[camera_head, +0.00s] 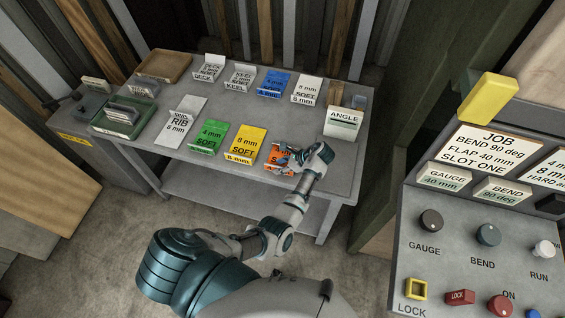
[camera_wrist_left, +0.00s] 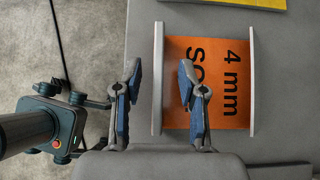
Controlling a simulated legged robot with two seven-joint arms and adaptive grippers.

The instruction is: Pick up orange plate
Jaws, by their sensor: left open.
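The orange plate (camera_head: 273,158) lies at the table's front edge, partly hidden by my left gripper (camera_head: 284,157) in the head view. In the left wrist view the orange plate (camera_wrist_left: 216,58) shows black "4 mm" lettering and a raised grey flange along each side. My left gripper (camera_wrist_left: 157,78) is open and empty there. In that picture its two fingers lie on either side of the plate's left flange, the right finger overlapping the orange face. I cannot tell how far above the plate the fingers are. My right gripper is not in view.
A yellow plate (camera_head: 246,143) and a green plate (camera_head: 210,136) lie left of the orange one on the grey table (camera_head: 176,170). An angle box (camera_head: 342,124) stands to the right. A control panel (camera_head: 470,235) is at far right. Bare table lies right of the gripper.

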